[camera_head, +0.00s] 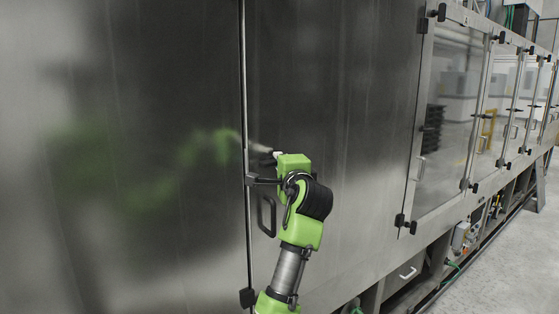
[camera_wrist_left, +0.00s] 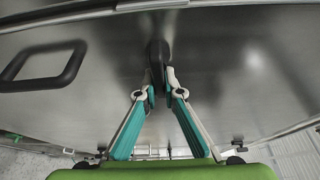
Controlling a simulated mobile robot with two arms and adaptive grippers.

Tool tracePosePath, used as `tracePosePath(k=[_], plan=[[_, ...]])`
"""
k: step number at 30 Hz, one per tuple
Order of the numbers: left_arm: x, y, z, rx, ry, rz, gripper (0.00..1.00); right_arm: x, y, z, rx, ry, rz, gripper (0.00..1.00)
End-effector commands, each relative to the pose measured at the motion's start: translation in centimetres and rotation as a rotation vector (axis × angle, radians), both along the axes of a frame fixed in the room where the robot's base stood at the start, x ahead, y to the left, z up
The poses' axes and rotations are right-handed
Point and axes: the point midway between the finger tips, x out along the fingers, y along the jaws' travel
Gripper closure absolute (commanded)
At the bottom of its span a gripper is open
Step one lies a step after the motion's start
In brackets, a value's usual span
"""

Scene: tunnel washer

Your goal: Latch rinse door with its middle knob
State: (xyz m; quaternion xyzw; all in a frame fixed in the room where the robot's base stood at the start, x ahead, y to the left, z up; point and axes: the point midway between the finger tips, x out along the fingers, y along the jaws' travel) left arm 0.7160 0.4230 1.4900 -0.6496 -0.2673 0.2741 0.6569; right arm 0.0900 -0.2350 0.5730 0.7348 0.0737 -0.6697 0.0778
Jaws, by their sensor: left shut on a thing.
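The door, which I take to be the rinse door (camera_head: 350,130), is a large steel panel right of a vertical seam. It looks closed. Its black middle knob (camera_head: 251,180) sits at the seam, and in the left wrist view the dark knob (camera_wrist_left: 158,52) points toward me. My left gripper (camera_wrist_left: 161,85) is shut on the knob's end, a teal finger on each side. In the head view my green wrist hides most of the fingers. The door's black loop handle (camera_head: 266,216) is just below, and shows at left in the wrist view (camera_wrist_left: 42,67). My right gripper is not in view.
A lower black knob (camera_head: 247,297) sits on the same seam. Black hinges (camera_head: 405,223) line the door's right edge. Glazed doors (camera_head: 449,115) with handles continue to the right. Clear floor (camera_head: 505,255) runs along the machine at the lower right.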

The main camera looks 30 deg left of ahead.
Motion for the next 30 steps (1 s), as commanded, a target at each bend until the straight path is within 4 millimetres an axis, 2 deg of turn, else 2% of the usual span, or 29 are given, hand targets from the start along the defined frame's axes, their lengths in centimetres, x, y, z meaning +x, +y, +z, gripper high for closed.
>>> tracePosePath(k=[8,9,10,22,26,30], plan=[[0.0,0.0,-0.2,0.001,0.005,0.001,1.00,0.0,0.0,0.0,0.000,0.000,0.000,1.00],[0.0,0.0,-0.2,0.001,0.005,0.001,0.82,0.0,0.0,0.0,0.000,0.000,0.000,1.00],[0.0,0.0,-0.2,0.001,0.005,0.001,0.75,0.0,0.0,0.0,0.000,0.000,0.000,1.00],[-0.2,-0.3,0.0,0.001,0.001,0.000,0.75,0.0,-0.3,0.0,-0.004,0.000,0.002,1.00],[-1.3,-1.4,-0.1,0.000,0.001,-0.002,0.75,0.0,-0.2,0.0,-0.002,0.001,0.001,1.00],[-3.3,-3.5,-0.1,0.000,0.000,-0.003,0.75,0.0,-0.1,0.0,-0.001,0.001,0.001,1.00]])
